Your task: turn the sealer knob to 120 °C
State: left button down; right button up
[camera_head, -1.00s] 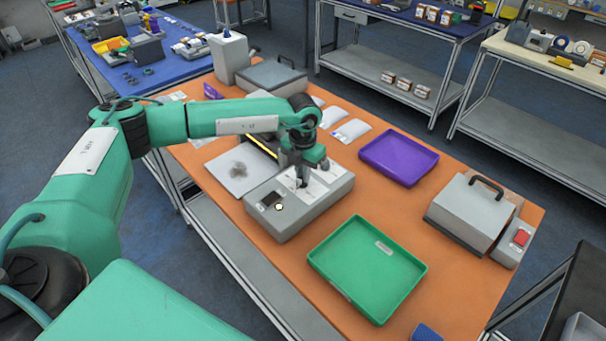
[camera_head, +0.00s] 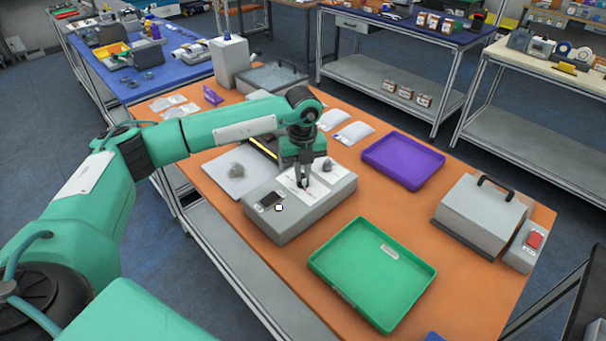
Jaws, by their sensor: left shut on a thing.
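The sealer (camera_head: 285,225) is a grey box on the orange table, with a small dark display (camera_head: 270,199) and white dial panels on top. My left gripper (camera_head: 304,186) points down onto the top panel. Its fingers are shut on a small knob that they mostly hide; the pointer and the temperature set cannot be read. A second small grey knob (camera_head: 328,165) shows uncovered to the right of the fingers. My right gripper is not in view.
A green tray (camera_head: 318,263) lies in front of the sealer and a purple tray (camera_head: 433,160) behind it to the right. A grey handled machine (camera_head: 485,214) stands at the right. White pouches (camera_head: 353,132) lie behind the sealer. Bare table lies between the trays.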

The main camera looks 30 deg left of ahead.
pick_arm(q)
jog(key=shift+n, duration=0.8)
jog(key=c, duration=1.5)
grip_release()
jog(key=shift+r+b, duration=0.15)
jog(key=shift+b, duration=0.15)
notch_tip(320, 180, up, 14)
jog(key=b, duration=0.3)
jog(key=shift+a+f, duration=0.1)
jog(key=shift+f, duration=0.15)
